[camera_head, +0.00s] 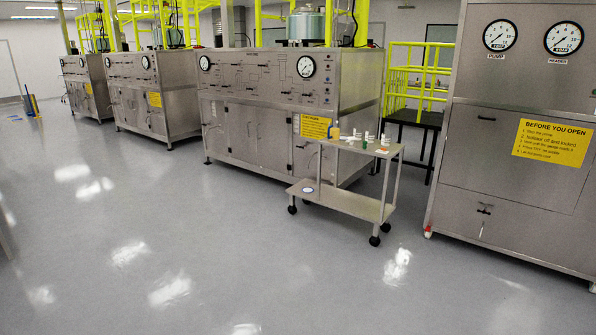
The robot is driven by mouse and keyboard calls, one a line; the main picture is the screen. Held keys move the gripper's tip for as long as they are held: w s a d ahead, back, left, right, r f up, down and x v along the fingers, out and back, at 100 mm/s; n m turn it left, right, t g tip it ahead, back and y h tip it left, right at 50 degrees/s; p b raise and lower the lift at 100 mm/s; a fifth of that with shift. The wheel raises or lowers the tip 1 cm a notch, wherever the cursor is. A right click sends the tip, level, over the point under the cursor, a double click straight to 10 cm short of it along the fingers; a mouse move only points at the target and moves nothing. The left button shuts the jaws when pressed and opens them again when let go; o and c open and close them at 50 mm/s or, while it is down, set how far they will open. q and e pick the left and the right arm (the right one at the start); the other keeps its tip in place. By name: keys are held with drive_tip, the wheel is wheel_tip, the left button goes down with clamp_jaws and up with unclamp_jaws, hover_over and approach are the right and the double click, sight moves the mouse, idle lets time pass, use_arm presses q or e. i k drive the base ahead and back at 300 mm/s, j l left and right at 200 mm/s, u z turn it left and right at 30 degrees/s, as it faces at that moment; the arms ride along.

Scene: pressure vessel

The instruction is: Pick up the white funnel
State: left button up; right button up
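Several small items stand on the top shelf of a steel cart (372,151), some way ahead of me and right of the middle. Among them are a few small white items (369,137), an amber-yellow item (335,133) and a green one (364,144). They are too small for me to tell whether one is the white funnel. A small round blue-and-white thing (308,190) lies on the cart's lower shelf. Neither of my grippers is in view.
The cart stands on black casters before a steel cabinet (245,135) with gauges. Another gauge cabinet (480,150) with a yellow sign (552,143) is at the right. More cabinets (150,95) and yellow railings (415,75) are behind. The grey floor (210,240) in front is clear.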

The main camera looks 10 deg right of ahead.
sight(351, 140)
drive_tip(key=i+l+z, duration=0.85)
drive_tip(key=i+z, duration=0.2)
drive_tip(key=i, duration=0.2)
drive_tip(key=i+z, duration=0.35)
drive_tip(key=i+l+u, duration=0.25)
drive_tip(key=i+u, duration=0.2)
drive_tip(key=i, duration=0.45)
drive_tip(key=i+l+u, duration=0.5)
drive_tip(key=i, duration=0.35)
drive_tip(key=i+l+u, duration=0.45)
drive_tip(key=i+l, duration=0.25)
drive_tip(key=l, duration=0.25)
